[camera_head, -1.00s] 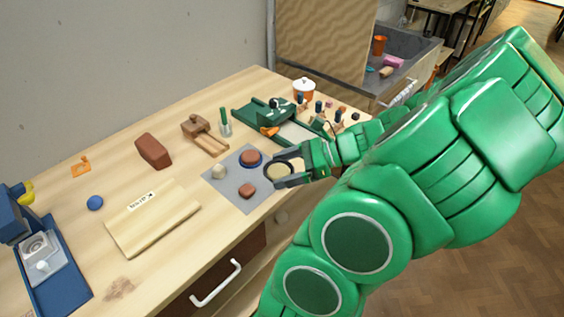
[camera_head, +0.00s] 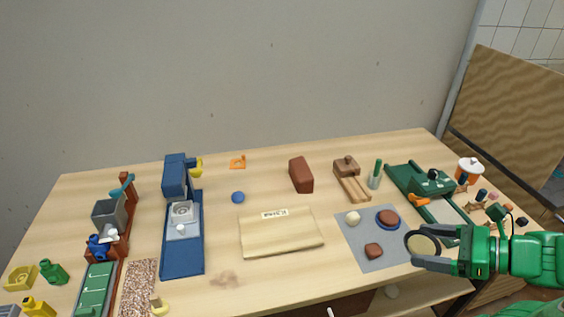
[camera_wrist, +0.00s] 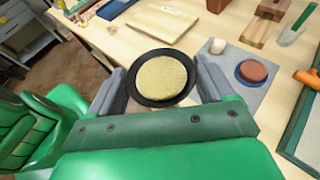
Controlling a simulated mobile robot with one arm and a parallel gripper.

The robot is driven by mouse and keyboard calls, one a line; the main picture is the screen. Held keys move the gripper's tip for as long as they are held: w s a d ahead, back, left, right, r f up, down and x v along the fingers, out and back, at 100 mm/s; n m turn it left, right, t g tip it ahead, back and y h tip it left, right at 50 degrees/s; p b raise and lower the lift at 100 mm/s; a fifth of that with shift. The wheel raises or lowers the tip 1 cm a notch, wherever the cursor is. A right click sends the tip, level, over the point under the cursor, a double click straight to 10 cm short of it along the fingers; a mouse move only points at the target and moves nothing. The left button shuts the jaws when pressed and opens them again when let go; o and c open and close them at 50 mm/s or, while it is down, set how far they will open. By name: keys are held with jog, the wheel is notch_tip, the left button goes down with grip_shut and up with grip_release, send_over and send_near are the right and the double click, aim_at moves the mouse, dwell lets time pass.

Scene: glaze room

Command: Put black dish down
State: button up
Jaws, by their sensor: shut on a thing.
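My gripper (camera_head: 430,253) is shut on the black dish (camera_head: 410,238), a shallow round dish with a pale tan disc (camera_head: 424,245) in it. In the wrist view the dish's dark rim (camera_wrist: 139,94) sits between the two fingers, and the tan disc (camera_wrist: 162,77) fills most of it. The dish is at the right edge of the grey mat (camera_head: 365,228); whether it touches anything below cannot be told. A blue dish (camera_head: 378,221) with a red-brown lump (camera_head: 389,216) stands on the mat, beside the black dish.
The mat also bears a pale lump (camera_head: 353,218) and a brown lump (camera_head: 373,250). A wooden board (camera_head: 281,235) lies to the left. A green tool (camera_head: 431,184) and small figures stand at the right. Bare table (camera_head: 290,285) lies in front of the board.

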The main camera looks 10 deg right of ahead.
jog(key=shift+r, duration=0.9)
jog(key=w+a+f+m+t+h, duration=0.15)
jog(key=w+m+t+h, duration=0.4)
jog(key=w, duration=3.05)
jog(key=shift+w+a+r+m+g+h, duration=0.55)
jog(key=shift+w+a+m+h, duration=1.7)
jog(key=shift+a, duration=2.7)
jog(key=shift+w+a+r+m+g+h, duration=0.25)
jog(key=shift+w+a+m+g+h, duration=0.45)
jog(key=shift+w+a+m+h, duration=2.85)
jog(key=n+y, duration=0.3)
jog(key=n, duration=0.1)
send_over(271, 162)
jog(key=shift+h, duration=0.25)
jog(key=f, duration=1.4)
jog(key=shift+s, duration=0.35)
jog(key=shift+w+f, duration=0.4)
jog(key=shift+f, duration=1.6)
